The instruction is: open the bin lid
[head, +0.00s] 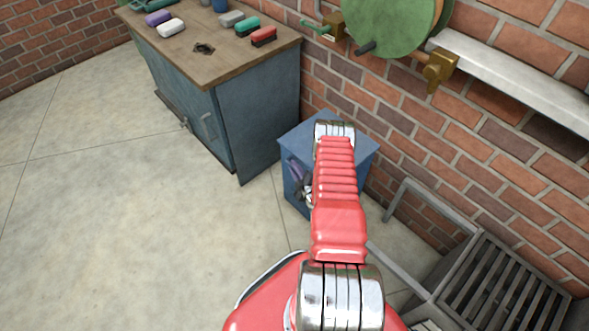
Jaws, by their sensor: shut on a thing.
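The blue bin (296,140) stands on the floor against the brick wall, right of the workbench. Its flat blue lid (362,151) appears level on top. My red arm reaches over the bin and hides the middle of the lid and much of the front. My gripper (302,186) shows only in part, at the bin's front left side below the lid's edge. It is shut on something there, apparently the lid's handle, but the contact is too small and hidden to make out.
A blue workbench (196,100) with a wooden top holding several small coloured items stands left of the bin. A green reel (390,25) and a pale shelf (510,80) are on the wall. A grey slatted frame (500,285) stands at right. The floor at left is clear.

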